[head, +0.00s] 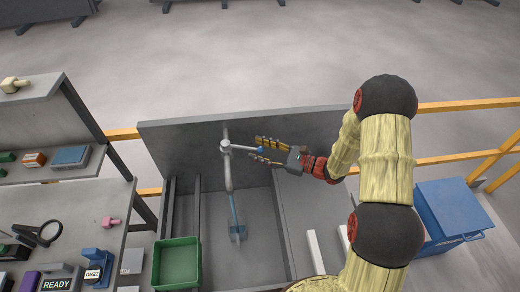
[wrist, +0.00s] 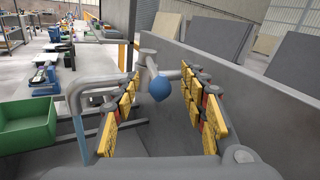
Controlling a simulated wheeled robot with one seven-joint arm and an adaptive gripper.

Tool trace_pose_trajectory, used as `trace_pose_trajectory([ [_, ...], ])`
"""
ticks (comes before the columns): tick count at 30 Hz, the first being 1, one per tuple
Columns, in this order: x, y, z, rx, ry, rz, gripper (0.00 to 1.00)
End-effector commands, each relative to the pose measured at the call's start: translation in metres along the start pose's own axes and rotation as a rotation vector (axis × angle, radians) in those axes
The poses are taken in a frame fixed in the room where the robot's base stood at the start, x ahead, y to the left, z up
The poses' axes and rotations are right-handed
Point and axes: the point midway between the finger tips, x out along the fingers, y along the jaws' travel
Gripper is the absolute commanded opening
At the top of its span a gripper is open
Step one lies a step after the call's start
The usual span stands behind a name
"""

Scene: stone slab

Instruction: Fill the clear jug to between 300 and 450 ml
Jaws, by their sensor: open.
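A grey tap (head: 226,148) stands at the back wall of the stone basin, with a blue ball knob (head: 261,150) on its right side. Its bent spout shows at left in the wrist view (wrist: 85,88). A blue strip like running water hangs below the spout and ends in a bluish patch (head: 238,233) on the basin floor. I cannot make out a clear jug or its level there. My gripper (head: 257,149) is open, with its yellow-padded fingers on either side of the knob. The knob also sits between the fingers in the wrist view (wrist: 158,88).
A green bin (head: 178,264) stands at the basin's front left. A bench (head: 60,230) at left holds a magnifier, a pink bolt and small boxes. A blue cabinet (head: 452,212) and yellow rails are at right. The basin's back wall (head: 330,125) rises behind the tap.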

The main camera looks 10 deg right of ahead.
Motion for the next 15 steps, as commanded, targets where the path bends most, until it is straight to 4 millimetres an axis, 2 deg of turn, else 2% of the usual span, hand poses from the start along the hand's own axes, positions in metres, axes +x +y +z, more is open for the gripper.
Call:
trace_pose_trajectory([
  [5,-0.015,-0.001,-0.001,0.0,0.001,-0.004,0.43],
  [15,-0.082,-0.002,-0.001,0.0,0.001,-0.005,0.43],
])
